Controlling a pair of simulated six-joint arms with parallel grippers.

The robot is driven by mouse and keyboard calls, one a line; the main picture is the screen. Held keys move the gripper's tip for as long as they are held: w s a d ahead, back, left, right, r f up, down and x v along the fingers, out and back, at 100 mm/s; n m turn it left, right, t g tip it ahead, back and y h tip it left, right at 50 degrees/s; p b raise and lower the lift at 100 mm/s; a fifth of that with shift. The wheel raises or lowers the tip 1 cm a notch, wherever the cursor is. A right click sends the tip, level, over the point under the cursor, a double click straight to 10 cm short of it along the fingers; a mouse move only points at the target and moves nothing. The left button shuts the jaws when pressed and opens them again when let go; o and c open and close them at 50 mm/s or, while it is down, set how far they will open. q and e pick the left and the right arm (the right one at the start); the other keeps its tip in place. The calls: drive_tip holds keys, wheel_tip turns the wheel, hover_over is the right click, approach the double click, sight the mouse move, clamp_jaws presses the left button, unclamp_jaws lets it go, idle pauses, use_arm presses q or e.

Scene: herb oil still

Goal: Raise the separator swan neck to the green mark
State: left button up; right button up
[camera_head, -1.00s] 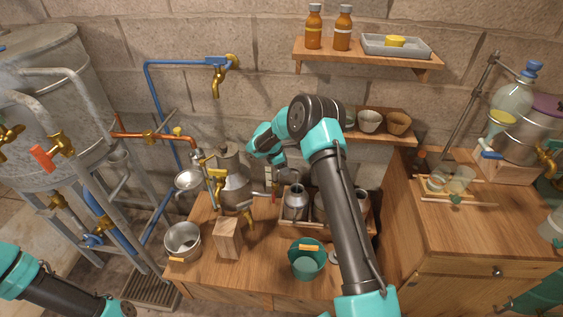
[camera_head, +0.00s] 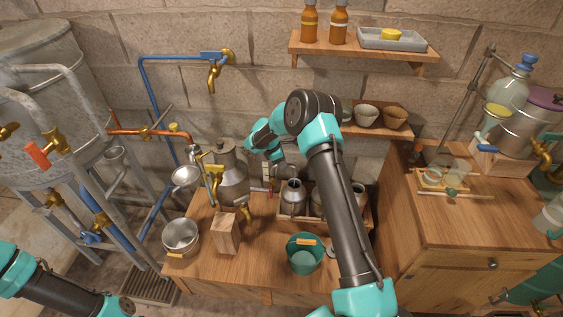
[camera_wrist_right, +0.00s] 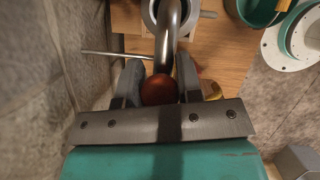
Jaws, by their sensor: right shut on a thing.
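The separator (camera_head: 229,178) is a grey metal can with a brass tap, standing on the wooden bench. In the right wrist view the swan neck (camera_wrist_right: 168,35) is a bent grey metal tube with a red-brown knob (camera_wrist_right: 160,91) at its near end. My right gripper (camera_wrist_right: 160,78) is shut on this knob, one finger on each side. In the head view my right wrist hides most of the gripper and the neck, just right of the separator. A small pale scale with red (camera_head: 266,174) shows there; I cannot make out the green mark. My left gripper is out of view.
A metal can (camera_head: 293,194) stands in a wooden rack right of the separator. Blue and copper pipes run at left; shelves hang behind.

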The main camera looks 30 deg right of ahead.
drive_tip(key=shift+r, duration=2.5)
drive_tip(key=o, duration=1.1)
